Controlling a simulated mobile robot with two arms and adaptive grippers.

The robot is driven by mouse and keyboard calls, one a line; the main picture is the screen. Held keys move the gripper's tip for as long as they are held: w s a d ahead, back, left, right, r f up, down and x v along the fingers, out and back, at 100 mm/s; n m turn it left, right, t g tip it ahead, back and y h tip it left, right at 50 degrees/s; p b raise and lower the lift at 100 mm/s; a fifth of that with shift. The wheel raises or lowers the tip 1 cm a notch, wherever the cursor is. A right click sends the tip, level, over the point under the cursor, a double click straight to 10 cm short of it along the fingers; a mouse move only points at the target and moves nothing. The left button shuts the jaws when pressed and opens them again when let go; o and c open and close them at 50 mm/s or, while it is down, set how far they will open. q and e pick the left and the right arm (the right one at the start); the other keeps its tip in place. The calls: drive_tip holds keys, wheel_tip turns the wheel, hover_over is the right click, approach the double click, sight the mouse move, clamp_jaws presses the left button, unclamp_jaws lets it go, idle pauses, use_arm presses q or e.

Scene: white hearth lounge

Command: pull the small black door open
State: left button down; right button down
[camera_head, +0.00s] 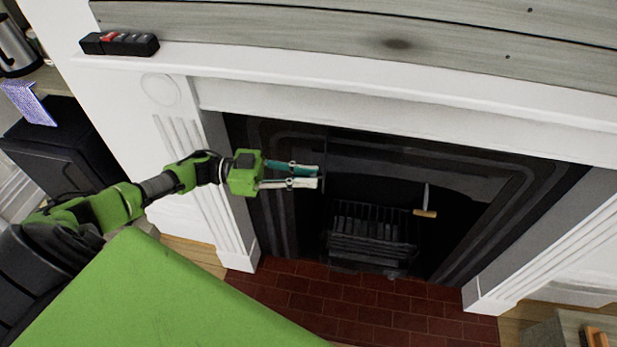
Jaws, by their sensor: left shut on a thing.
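The black fireplace (480,185) stands in a white surround in the middle of the head view. The small black door (324,188) is hard to make out against the dark fireplace; a thin upright edge shows just past my fingertips. My left gripper (305,176) reaches in from the left, with one teal finger and one pale finger. It is shut on what appears to be this door's edge, though the exact part held is too dark to tell. My right gripper is not in view.
A barred grate (370,238) sits inside the fireplace, with a wooden-handled rod (425,212) at its right. A red brick hearth (370,310) lies below. The white mantel (400,75) juts out above. A black box (119,43) rests on its left end.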

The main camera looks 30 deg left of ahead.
use_arm(q)
drive_tip(key=shift+a+f, duration=0.1)
drive_tip(key=shift+a, duration=0.05)
idle(0.3)
drive_tip(key=c, duration=2)
unclamp_jaws()
drive_tip(key=shift+o, duration=0.2)
drive_tip(key=v, duration=1.2)
drive_tip(key=shift+w, duration=0.15)
